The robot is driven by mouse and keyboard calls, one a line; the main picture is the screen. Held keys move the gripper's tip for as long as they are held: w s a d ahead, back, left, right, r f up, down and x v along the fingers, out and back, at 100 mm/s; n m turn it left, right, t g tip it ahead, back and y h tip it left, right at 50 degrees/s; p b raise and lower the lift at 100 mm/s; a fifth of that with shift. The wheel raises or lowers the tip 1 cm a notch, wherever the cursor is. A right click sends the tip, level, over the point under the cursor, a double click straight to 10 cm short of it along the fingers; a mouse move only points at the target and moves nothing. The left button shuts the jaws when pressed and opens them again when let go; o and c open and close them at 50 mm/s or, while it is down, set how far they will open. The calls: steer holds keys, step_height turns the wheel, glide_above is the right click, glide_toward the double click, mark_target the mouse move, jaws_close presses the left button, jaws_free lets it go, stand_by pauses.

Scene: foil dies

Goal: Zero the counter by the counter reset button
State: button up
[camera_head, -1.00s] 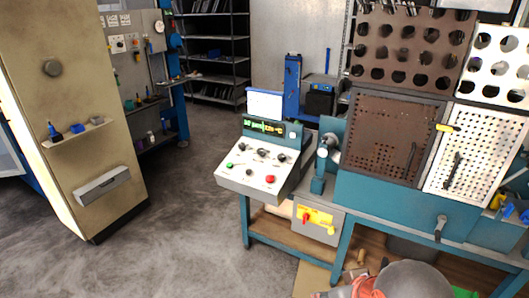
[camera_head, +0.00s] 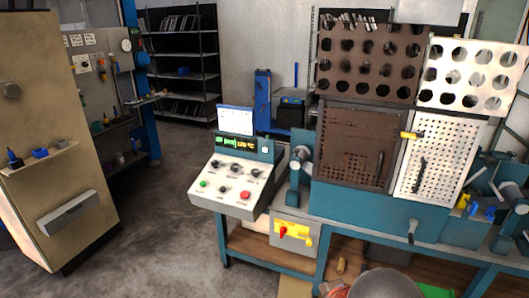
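The control console (camera_head: 228,186) stands left of centre on the teal bench, with a sloped pale panel. The panel carries a green button (camera_head: 203,184), a red button (camera_head: 245,195) and several dark knobs. Behind the panel, a dark display strip (camera_head: 237,144) shows green and orange characters, too small to read surely. A white screen or card (camera_head: 235,120) stands above it. I cannot tell which control is the counter reset button, as the labels are too small. My gripper does not show.
The teal bench (camera_head: 375,207) with perforated plates fills the right. A box with a yellow-and-red switch (camera_head: 293,233) hangs below the console. A beige cabinet (camera_head: 45,120) stands at the left. Dark shelves (camera_head: 180,60) are at the back. The floor (camera_head: 150,225) between cabinet and bench is clear.

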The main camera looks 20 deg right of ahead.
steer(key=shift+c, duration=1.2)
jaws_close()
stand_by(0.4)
